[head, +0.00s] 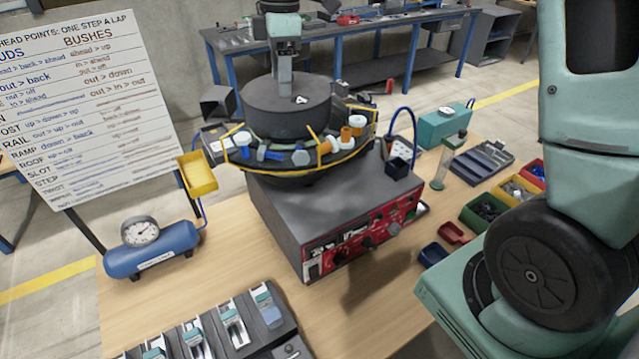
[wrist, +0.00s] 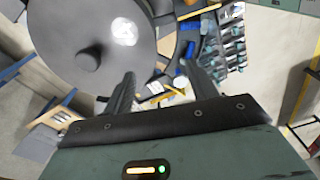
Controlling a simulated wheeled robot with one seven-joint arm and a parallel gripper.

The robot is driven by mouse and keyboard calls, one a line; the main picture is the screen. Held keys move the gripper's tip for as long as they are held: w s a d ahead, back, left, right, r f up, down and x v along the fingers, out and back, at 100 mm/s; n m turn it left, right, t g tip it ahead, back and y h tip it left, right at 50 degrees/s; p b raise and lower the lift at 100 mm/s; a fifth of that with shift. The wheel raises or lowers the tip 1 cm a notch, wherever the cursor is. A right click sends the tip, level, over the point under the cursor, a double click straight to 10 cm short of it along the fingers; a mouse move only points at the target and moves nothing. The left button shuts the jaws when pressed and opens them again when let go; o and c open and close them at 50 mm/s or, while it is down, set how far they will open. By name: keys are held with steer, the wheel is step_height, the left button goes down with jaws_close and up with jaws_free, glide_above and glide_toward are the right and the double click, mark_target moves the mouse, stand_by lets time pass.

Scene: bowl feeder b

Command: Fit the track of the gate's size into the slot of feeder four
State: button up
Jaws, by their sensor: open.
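The bowl feeder (head: 285,175) stands mid-table, with a dark drum (head: 270,105) marked 4 on top. Blue, white and orange parts lie around its rim. A rack (head: 290,340) at the table's front edge holds several tracks (head: 235,325) with teal ends, side by side. Their widths are too small to compare. I cannot make out the feeder's slot or the gate. My gripper (wrist: 160,70) is open and empty in the wrist view. A grey disc with a knob (wrist: 88,55) lies beyond its left finger, and the feeder's rim shows between the fingers.
A blue air tank (head: 152,250) with a gauge and a yellow tray (head: 198,175) stand left of the feeder. A whiteboard (head: 85,110) stands behind them. Small bins (head: 487,212) and a grey tray (head: 482,160) lie to the right. Bare wood (head: 235,245) shows left of the feeder's base.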

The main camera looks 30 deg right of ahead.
steer(key=s+a+f+m, duration=0.3)
steer(key=s+a, duration=0.6)
steer(key=s, duration=0.4)
steer(key=s+f+m, duration=0.2)
steer(key=s, duration=0.6)
steer(key=s+f+m, duration=0.2)
steer(key=s+f, duration=0.1)
steer(key=s, duration=0.5)
steer(key=shift+s+m, duration=0.3)
steer(key=shift+s, duration=0.1)
